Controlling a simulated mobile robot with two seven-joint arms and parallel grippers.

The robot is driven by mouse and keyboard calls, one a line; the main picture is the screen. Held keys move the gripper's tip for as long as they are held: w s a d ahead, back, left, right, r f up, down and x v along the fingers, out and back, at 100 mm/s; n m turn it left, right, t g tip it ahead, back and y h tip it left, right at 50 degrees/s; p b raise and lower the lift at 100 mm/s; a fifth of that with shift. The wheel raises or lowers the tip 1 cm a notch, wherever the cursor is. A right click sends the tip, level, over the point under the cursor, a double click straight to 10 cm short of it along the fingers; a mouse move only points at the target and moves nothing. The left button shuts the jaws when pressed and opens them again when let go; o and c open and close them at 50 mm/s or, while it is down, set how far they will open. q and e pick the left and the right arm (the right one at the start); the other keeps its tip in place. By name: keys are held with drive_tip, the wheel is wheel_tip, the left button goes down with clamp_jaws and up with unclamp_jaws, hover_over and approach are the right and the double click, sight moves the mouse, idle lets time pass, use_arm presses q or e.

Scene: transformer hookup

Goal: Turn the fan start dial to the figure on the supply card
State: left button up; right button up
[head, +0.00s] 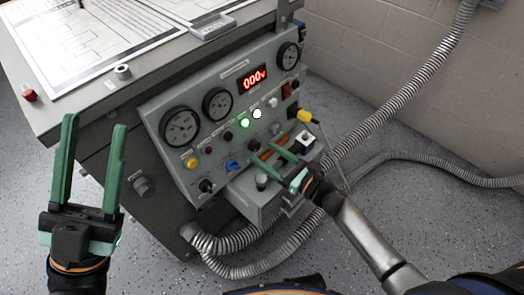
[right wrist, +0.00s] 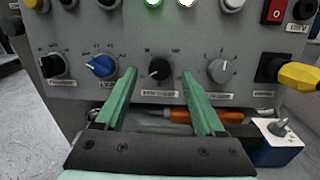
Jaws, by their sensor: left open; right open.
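My right gripper (head: 264,152) is open at the lower panel of the grey console (head: 150,110). In the right wrist view its two green fingers (right wrist: 158,76) point at a black dial (right wrist: 159,69), one finger on each side and apart from it. The dial's scale and label are too small to read surely, so I cannot confirm it is the fan start dial. A black dial (right wrist: 53,66), a blue dial (right wrist: 101,67) and a grey dial (right wrist: 221,71) share its row. My left gripper (head: 93,123) is open and empty, left of the console. I cannot pick out a supply card.
Printed sheets (head: 90,45) lie on the console top. Round gauges (head: 181,126) and a red display (head: 252,78) reading 000V sit above the dials. An orange-handled tool (right wrist: 205,117) and a blue block (right wrist: 277,142) lie below them. Conduits (head: 400,95) run right.

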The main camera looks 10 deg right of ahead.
drive_tip(key=shift+x, duration=1.1)
clamp_jaws()
